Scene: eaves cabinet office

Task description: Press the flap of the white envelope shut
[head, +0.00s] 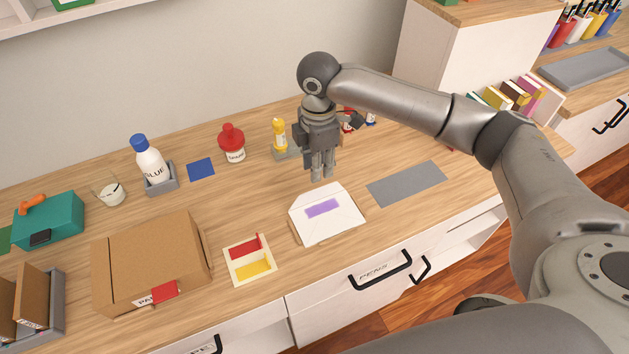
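The white envelope (334,229) lies near the front edge of the desk, on a thin brown piece that shows at its left edge. A purple strip (322,208) crosses its middle. Its far part, towards the wall, narrows like a flap lying open, but I cannot tell its exact angle. My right gripper (322,177) points down just behind the envelope's far edge. Its fingers are close together with nothing seen between them. I cannot tell whether the tips touch the paper. My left gripper is out of view.
A grey mat (407,183) lies right of the envelope. A cream tray (233,271) with red and yellow pieces and a cardboard box (150,262) stand left. Behind are a glue bottle (150,162), a red-capped bottle (232,143) and a yellow bottle (279,134).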

